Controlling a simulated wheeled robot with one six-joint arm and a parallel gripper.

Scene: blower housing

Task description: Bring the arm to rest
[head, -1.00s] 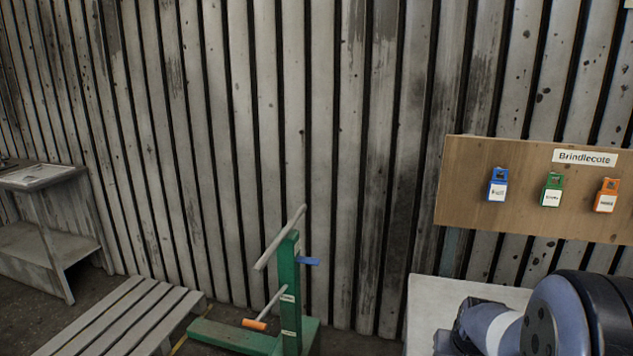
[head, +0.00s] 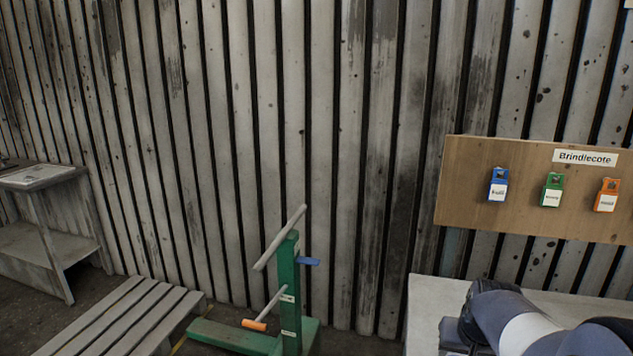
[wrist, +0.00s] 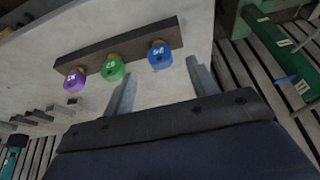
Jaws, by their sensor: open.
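In the wrist view my gripper (wrist: 160,92) shows as two grey fingers set apart with nothing between them. In the head view part of my arm shows at the lower right, in front of a pale table (head: 435,300). My gripper itself is not visible in the head view.
A board labelled Brindlecote (head: 460,185) hangs on the wall with blue, green and orange padlock-like items. A green stand with levers (head: 290,300) is left of the table. A slatted pallet (head: 120,320) and a grey bench (head: 45,180) lie further left.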

